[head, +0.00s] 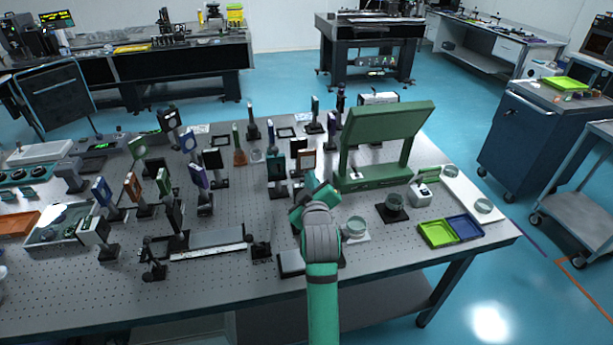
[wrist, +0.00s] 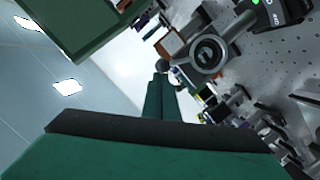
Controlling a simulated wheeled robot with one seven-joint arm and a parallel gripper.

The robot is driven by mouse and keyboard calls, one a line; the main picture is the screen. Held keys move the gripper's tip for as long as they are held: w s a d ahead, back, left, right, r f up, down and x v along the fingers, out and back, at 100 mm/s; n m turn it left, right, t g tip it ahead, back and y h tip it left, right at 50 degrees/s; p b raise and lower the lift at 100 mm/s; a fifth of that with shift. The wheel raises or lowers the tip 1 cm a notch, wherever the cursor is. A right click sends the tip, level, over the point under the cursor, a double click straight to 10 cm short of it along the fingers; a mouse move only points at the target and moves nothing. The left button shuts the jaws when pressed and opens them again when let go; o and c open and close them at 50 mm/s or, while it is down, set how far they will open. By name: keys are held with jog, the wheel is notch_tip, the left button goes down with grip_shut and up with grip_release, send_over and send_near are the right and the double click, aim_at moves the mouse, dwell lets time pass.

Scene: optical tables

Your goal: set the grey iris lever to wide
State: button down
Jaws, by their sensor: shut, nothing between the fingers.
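A grey ring-shaped mount with a dark round centre, which looks like the iris (wrist: 208,54), is at the upper middle of the wrist view. A grey arm runs from it to the upper right. A small dark knob stands to its left, by my fingertips; I cannot tell whether it is the lever's end or whether they touch. My gripper (wrist: 161,80) is shut and empty, its green fingers pointing up at the knob. In the head view my gripper (head: 318,190) is low over the table, left of the green panel. The iris cannot be made out there.
The large green panel (head: 423,130) stands close to the right of my gripper, and its edge fills the wrist view's upper left. Several optic posts crowd the table to the left. A green tray (head: 437,233) and a blue tray (head: 465,227) lie at the right.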

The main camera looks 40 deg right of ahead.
dwell(0.3)
jog(key=shift+s+d+f+m+y, duration=0.3)
jog(key=shift+s+d+f+m, duration=0.2)
jog(key=shift+s+d+m, duration=0.25)
jog(key=shift+w+a, duration=0.1)
jog(key=shift+w, duration=0.05)
jog(key=w+r, duration=0.2)
jog(key=r, duration=0.1)
jog(key=shift+w+a, duration=0.3)
jog(key=shift+w, duration=0.1)
jog(key=v, duration=1)
jog(key=shift+f, duration=0.15)
jog(key=shift+f, duration=0.1)
